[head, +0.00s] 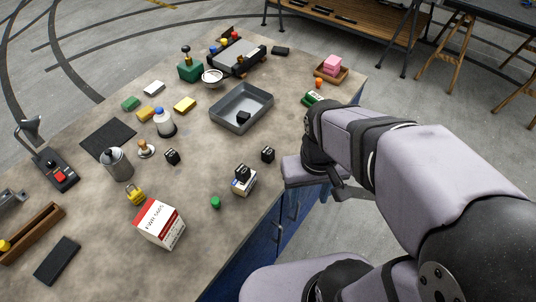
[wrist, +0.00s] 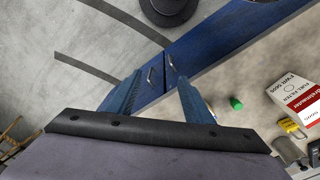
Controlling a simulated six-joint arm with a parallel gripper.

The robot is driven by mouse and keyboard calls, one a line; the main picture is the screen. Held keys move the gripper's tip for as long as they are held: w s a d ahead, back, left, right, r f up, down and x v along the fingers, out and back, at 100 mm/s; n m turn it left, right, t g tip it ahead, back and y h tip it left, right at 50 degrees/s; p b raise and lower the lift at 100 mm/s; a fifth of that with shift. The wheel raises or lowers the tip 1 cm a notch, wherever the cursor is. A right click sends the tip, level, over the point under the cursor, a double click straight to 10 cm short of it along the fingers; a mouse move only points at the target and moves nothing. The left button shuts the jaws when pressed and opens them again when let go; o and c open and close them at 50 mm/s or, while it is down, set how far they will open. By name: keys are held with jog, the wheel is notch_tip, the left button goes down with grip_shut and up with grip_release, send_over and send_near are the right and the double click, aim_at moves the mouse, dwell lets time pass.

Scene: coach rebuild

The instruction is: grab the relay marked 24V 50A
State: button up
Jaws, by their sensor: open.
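Several small black cubes, which look like relays, are on the bench in the head view. One stands alone left of centre (head: 172,156), one stands near the front edge (head: 268,154), one rests on a small white box (head: 242,172), and one lies in the grey tray (head: 243,118). Their markings are too small to read, so I cannot tell which is 24V 50A. My gripper (wrist: 158,77) shows in the wrist view with its two fingers apart and nothing between them. It is over the bench's blue front side, apart from the cubes.
The grey tray (head: 222,117) stands mid-bench. Bare bench top (head: 215,150) lies between the separate cubes.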

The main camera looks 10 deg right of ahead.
aim_at(272, 153)
jog(key=w+d+f+n+t+b, duration=0.25)
jog(key=w+d+t, duration=0.25)
jog(key=w, duration=0.6)
jog(key=w+d+f+n+t+b, duration=0.1)
jog(key=w+d+t+b, duration=0.2)
jog(key=w+d+t, duration=0.5)
jog(key=s+a+r+n+y+b, duration=0.1)
jog(key=a+r+n+y+b, duration=0.15)
jog(key=a+y, duration=0.35)
jog(key=s+a+r+n+y+b, duration=0.1)
jog(key=s+a+n+y+b, duration=0.15)
jog(key=a+y, duration=0.4)
jog(key=f, duration=0.7)
jog(key=f+p, duration=0.1)
jog(key=f, duration=0.3)
jog(key=shift+w+d+f, duration=0.2)
jog(key=shift+w+f, duration=0.05)
jog(key=shift+w, duration=0.05)
jog(key=shift+p+x, duration=0.45)
jog(key=shift+x, duration=0.65)
jog(key=shift+w+a+r, duration=0.1)
jog(key=shift+w+a, duration=0.1)
jog(key=shift+a, duration=0.05)
jog(key=p+x, duration=0.2)
jog(key=x, duration=0.1)
jog(key=shift+a+r, duration=0.1)
jog(key=shift+w+a, duration=0.45)
jog(key=shift+w, duration=0.1)
